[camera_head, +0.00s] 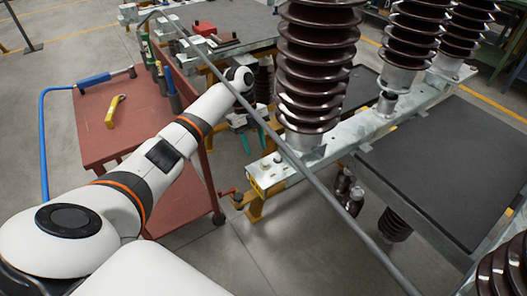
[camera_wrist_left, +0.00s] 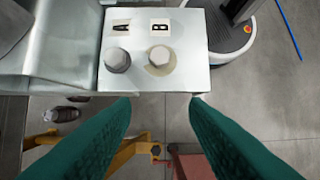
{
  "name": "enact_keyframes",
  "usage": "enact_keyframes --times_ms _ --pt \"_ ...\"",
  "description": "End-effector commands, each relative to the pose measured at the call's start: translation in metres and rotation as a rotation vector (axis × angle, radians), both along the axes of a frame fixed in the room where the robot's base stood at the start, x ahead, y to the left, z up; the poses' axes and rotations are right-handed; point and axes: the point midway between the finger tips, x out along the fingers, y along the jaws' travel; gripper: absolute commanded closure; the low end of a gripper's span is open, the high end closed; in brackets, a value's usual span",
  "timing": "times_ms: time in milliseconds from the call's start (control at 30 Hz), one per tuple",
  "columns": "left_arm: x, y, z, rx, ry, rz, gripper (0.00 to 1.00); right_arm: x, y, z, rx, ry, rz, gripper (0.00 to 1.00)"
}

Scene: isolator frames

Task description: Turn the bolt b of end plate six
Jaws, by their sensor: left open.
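The end plate (camera_wrist_left: 140,82) is a pale metal block at the top of the left wrist view. It carries two hexagonal bolt heads side by side, with small letter labels behind them. Bolt b (camera_wrist_left: 162,58) is the right one, by the B label (camera_wrist_left: 159,27); the other bolt (camera_wrist_left: 117,59) is by the A label. In the head view the plate (camera_head: 264,172) is at the near end of a metal beam. My left gripper (camera_wrist_left: 160,99) is open and empty, its green fingers apart, with bolt b beyond the gap. In the head view the gripper (camera_head: 254,142) is beside the plate. No plate number is readable.
A red cart (camera_head: 90,120) with tools stands left. Brown ribbed insulators (camera_head: 318,60) rise from the beam (camera_head: 345,140) just right of my gripper. A long grey bar (camera_head: 330,205) crosses the head view diagonally. A dark panel (camera_head: 440,165) is at the right.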

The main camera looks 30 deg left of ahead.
Motion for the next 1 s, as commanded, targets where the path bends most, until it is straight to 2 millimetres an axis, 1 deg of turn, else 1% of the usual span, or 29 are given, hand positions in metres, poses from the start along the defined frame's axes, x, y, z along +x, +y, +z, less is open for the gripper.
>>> enact_keyframes --times_ms 33,133,300,400,500,733,900,1000 --pt "-0.004 -0.009 0.002 -0.001 -0.001 -0.005 0.59 0.004 0.000 0.006 0.000 -0.006 0.000 0.64" --pt "-0.010 -0.024 0.002 -0.003 -0.001 -0.005 0.59 0.004 0.000 0.010 0.001 -0.008 0.000 0.64" --pt "-0.018 -0.043 0.001 -0.002 0.000 -0.001 0.59 0.002 0.000 0.015 0.001 -0.005 0.000 0.64" --pt "-0.019 -0.044 -0.007 -0.001 0.002 0.003 0.59 0.000 0.000 0.016 0.000 -0.001 0.000 0.64" --pt "-0.019 -0.045 -0.011 -0.001 0.000 0.002 0.59 -0.003 0.000 0.016 0.000 0.003 0.000 0.64" --pt "-0.019 -0.045 -0.011 0.000 -0.001 0.001 0.59 -0.005 0.000 0.015 0.000 0.006 0.000 0.64" --pt "-0.019 -0.045 -0.011 0.000 -0.001 0.001 0.87 -0.005 0.000 0.015 -0.001 0.007 0.000 0.64" --pt "-0.019 -0.045 -0.011 0.000 -0.001 0.001 1.00 -0.005 0.000 0.015 -0.001 0.007 0.000 0.64"
